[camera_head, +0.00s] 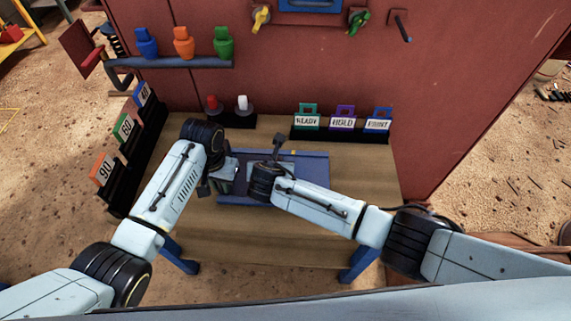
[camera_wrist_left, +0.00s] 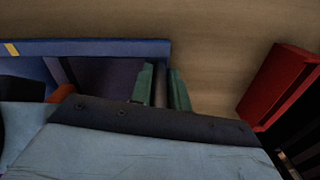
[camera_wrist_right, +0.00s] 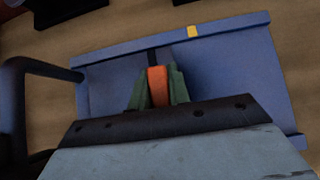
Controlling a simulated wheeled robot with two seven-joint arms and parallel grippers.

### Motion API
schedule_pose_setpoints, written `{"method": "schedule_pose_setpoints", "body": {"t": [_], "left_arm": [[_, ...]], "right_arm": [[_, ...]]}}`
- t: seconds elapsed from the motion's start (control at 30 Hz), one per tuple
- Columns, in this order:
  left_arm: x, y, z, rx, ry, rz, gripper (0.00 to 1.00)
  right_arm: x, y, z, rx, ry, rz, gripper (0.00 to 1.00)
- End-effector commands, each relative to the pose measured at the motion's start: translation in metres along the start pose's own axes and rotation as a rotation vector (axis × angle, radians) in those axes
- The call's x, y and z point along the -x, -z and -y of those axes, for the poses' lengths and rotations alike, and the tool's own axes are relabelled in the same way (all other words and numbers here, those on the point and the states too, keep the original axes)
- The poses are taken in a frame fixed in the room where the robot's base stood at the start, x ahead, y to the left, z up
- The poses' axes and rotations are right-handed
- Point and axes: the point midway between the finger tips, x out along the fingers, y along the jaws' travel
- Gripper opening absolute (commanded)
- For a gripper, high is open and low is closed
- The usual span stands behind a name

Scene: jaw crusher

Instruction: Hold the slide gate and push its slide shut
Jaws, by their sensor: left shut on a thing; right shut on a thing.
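The slide gate (camera_head: 312,178) is a blue frame with raised rails, flat on the wooden table; a yellow mark shows on its far rail. My left gripper (camera_wrist_left: 161,88) is shut on a narrow dark part at the gate's left end, with green pads on both sides. My right gripper (camera_wrist_right: 157,90) is shut on the orange tab (camera_wrist_right: 158,80) of the slide, between the rails. The tab also shows in the left wrist view (camera_wrist_left: 62,93), right of no rail end but inside the frame. In the head view my right wrist hides its fingertips.
A black rack with cards 40, 60 and 90 (camera_head: 122,160) stands at the table's left edge. A READY, HOLD and third card stand (camera_head: 340,134) is at the back right. Red and white buttons (camera_head: 229,118) are at the back. The table's front and right are clear.

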Motion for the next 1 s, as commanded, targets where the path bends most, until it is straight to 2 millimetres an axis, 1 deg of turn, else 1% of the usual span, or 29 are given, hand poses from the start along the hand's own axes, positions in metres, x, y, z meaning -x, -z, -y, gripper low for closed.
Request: {"method": "schedule_pose_setpoints", "body": {"t": [0.03,0.23,0.27,0.4,0.77,0.87,1.0], "left_arm": [[0.000,0.000,-0.004,-0.009,0.000,0.001,0.00],[0.001,0.000,-0.005,-0.011,-0.002,0.001,0.00],[0.001,0.000,-0.005,-0.011,-0.002,0.001,0.00],[0.001,0.000,-0.005,-0.011,-0.003,0.001,0.00],[0.001,0.000,-0.003,-0.007,-0.002,0.001,0.00],[0.001,0.000,-0.003,-0.007,-0.001,0.001,0.00],[0.001,0.000,-0.002,-0.006,0.000,0.001,0.00]], "right_arm": [[0.001,0.001,-0.004,-0.001,-0.009,-0.001,0.00],[0.002,0.001,-0.004,-0.001,-0.012,-0.001,0.00],[0.002,0.001,-0.005,-0.001,-0.012,-0.001,0.21],[0.002,0.001,-0.004,0.000,-0.011,-0.001,0.39],[0.003,0.000,-0.002,0.000,-0.007,0.000,0.40],[0.009,0.001,-0.003,0.000,-0.008,0.000,0.40],[0.025,0.001,-0.002,0.001,-0.009,0.000,0.40]]}}
